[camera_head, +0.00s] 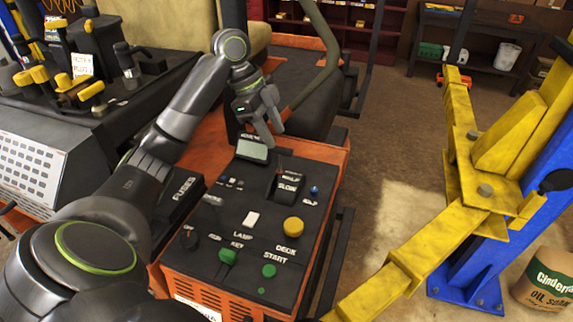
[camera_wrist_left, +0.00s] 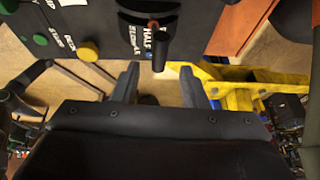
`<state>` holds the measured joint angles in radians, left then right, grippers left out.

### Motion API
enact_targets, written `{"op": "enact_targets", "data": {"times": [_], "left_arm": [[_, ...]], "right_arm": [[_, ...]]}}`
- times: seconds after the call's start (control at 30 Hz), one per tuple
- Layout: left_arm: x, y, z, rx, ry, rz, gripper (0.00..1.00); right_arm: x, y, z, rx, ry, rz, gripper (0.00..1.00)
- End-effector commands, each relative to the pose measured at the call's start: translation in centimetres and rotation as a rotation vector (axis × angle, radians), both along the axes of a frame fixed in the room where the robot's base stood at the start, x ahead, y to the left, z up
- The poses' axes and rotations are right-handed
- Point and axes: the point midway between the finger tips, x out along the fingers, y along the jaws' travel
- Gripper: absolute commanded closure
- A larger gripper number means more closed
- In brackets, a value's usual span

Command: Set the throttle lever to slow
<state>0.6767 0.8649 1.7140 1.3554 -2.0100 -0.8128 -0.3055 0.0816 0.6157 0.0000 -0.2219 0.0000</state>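The throttle lever (camera_wrist_left: 155,50) is a short reddish-brown stick with a dark tip, on a black curved plate in the left wrist view. The words HALF and, less clearly, SLOW stand beside it there. In the head view the throttle plate (camera_head: 288,181) shows HALF above SLOW on the dark console; the lever is hard to make out, so I cannot tell its exact setting. My left gripper (camera_head: 273,138) is above the console's far part, fingers down. In the left wrist view its fingers (camera_wrist_left: 160,85) are apart with nothing between them, and the lever lies just beyond. My right gripper is not seen.
A yellow lift arm (camera_head: 400,272) stands to the right.

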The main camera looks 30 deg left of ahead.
Motion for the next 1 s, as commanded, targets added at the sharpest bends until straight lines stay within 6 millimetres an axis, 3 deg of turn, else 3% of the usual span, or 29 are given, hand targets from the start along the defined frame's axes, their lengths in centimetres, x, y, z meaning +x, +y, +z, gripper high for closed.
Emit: {"op": "enact_targets", "data": {"times": [0.03,0.27,0.53,0.83,1.0], "left_arm": [[0.2,-0.5,-1.7,-0.002,0.001,-0.003,0.6],[0.8,-2.1,-5.5,-0.002,0.001,-0.002,0.6],[1.1,-3.0,-7.4,-0.001,0.001,0.0,0.6],[1.2,-3.0,-7.6,0.001,0.0,-0.001,0.6],[1.2,-3.0,-7.6,0.001,0.0,-0.001,0.83]], "right_arm": [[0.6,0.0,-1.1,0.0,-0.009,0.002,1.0],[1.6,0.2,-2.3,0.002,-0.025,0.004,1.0],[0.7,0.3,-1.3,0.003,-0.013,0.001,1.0],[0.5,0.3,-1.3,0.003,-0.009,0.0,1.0],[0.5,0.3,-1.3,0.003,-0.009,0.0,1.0]]}}
